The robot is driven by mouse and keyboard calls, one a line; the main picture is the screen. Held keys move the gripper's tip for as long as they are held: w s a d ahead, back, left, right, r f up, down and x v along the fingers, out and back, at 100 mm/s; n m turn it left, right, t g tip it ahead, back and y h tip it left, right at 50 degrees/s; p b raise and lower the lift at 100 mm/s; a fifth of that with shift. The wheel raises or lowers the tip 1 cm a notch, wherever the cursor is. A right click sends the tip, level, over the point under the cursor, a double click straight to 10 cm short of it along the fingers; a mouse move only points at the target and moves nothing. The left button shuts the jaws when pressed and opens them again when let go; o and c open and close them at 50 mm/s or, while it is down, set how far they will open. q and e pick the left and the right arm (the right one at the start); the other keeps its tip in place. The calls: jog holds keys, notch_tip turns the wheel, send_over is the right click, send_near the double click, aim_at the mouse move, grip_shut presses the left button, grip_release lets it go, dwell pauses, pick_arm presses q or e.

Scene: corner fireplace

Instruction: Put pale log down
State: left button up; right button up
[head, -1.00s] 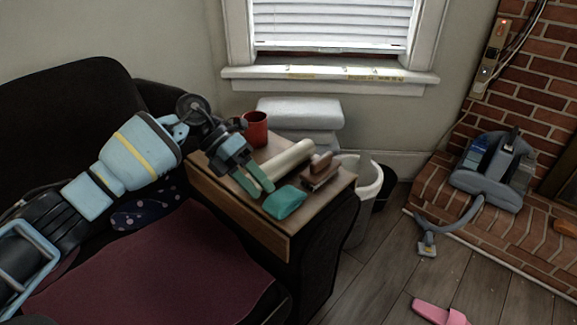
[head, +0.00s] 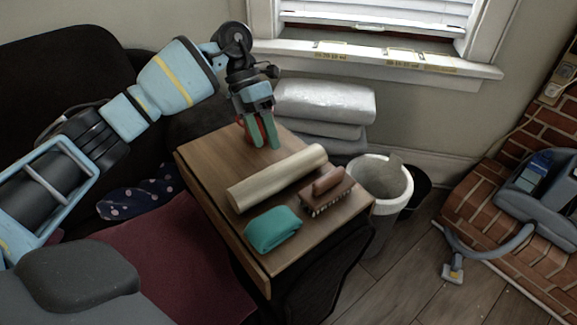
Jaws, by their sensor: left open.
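The pale log (head: 277,178) lies on its side on the small wooden table (head: 213,172), slanting up to the right. My left gripper (head: 264,143) is open, its green fingers pointing down over the back of the table. It is behind the log, apart from it and empty. A red mug (head: 241,121) stands at the back of the table, mostly hidden behind the gripper. My right gripper is not in view.
A teal cloth-like item (head: 272,230) and a brown brush (head: 327,191) lie in front of the log. A white bin (head: 378,184) stands right of the table. White stacked packages (head: 325,101) sit behind, under the window. A dark sofa with a maroon seat (head: 180,255) is at left.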

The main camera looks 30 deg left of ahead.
aim_at(278, 167)
pick_arm(q)
jog(key=shift+x, duration=1.2)
jog(key=shift+s+d+f+b, duration=0.1)
jog(key=shift+d+f+b, duration=0.25)
jog(key=shift+f, duration=0.1)
jog(key=b+x, duration=0.1)
jog(key=x, duration=0.3)
jog(key=shift+d+f, duration=0.15)
jog(key=shift+d, duration=0.1)
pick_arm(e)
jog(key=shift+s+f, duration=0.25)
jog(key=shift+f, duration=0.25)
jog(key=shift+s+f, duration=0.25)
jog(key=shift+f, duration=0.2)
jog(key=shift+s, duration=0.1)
